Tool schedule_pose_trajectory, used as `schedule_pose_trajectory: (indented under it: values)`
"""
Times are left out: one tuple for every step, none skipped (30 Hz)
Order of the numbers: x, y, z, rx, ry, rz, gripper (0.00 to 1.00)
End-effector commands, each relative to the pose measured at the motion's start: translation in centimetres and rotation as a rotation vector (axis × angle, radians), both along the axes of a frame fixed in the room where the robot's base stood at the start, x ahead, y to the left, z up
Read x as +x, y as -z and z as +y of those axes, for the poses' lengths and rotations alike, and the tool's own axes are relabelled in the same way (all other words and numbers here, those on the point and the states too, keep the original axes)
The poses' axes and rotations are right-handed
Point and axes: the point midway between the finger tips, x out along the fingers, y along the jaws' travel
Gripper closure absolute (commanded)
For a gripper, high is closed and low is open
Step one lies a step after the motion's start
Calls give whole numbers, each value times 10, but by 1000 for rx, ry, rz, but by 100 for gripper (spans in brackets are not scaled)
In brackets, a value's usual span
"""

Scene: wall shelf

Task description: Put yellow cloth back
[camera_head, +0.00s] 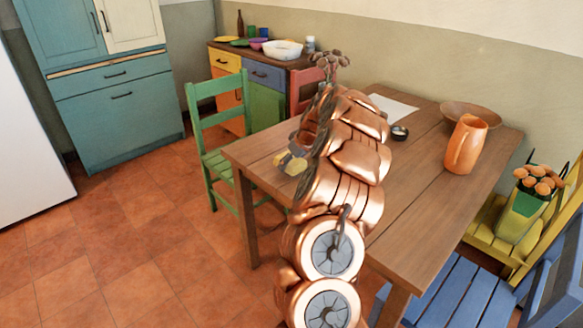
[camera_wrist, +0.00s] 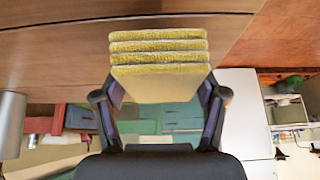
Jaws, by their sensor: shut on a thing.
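The yellow cloth (camera_wrist: 158,58) is folded into a neat stack of layers in the wrist view. My gripper (camera_wrist: 160,97) is shut on it, with one dark finger at each side of the stack. In the head view only a small yellow part of the cloth (camera_head: 292,163) shows, beside my gripper (camera_head: 297,152), above the left part of the wooden table (camera_head: 262,150). My copper arm hides much of the gripper and part of the table. I cannot tell whether the cloth touches the tabletop.
A jug (camera_head: 465,145), a wide bowl (camera_head: 470,113), a small dark bowl (camera_head: 399,133) and white paper (camera_head: 392,107) are on the table. A green chair (camera_head: 218,135) stands at its left. A teal cabinet (camera_head: 115,100) and a crowded sideboard (camera_head: 262,75) stand behind.

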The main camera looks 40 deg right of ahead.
Motion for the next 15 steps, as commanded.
schedule_pose_trajectory:
  values:
    - [-1, 7, 0, 3, 1, 2, 72]
    - [-1, 10, 0, 3, 1, 2, 72]
    - [0, 16, 0, 1, 2, 1, 72]
    - [0, 19, -1, 1, 1, 1, 72]
    - [0, 22, -1, 0, 2, 1, 72]
    - [0, 25, -1, 0, 2, 1, 72]
    - [0, 26, -1, 0, 2, 0, 72]
    - [0, 26, -1, 0, 2, 0, 72]
    - [0, 26, -1, 0, 1, 0, 72]
    - [0, 26, -1, -1, 2, -1, 72]
    - [0, 26, -1, -1, 2, -1, 72]
    - [0, 25, -1, -1, 2, -1, 72]
    - [0, 26, -1, 0, 1, -1, 72]
    - [0, 26, -1, -1, 2, -1, 72]
    - [0, 27, -1, 0, 1, -1, 72]
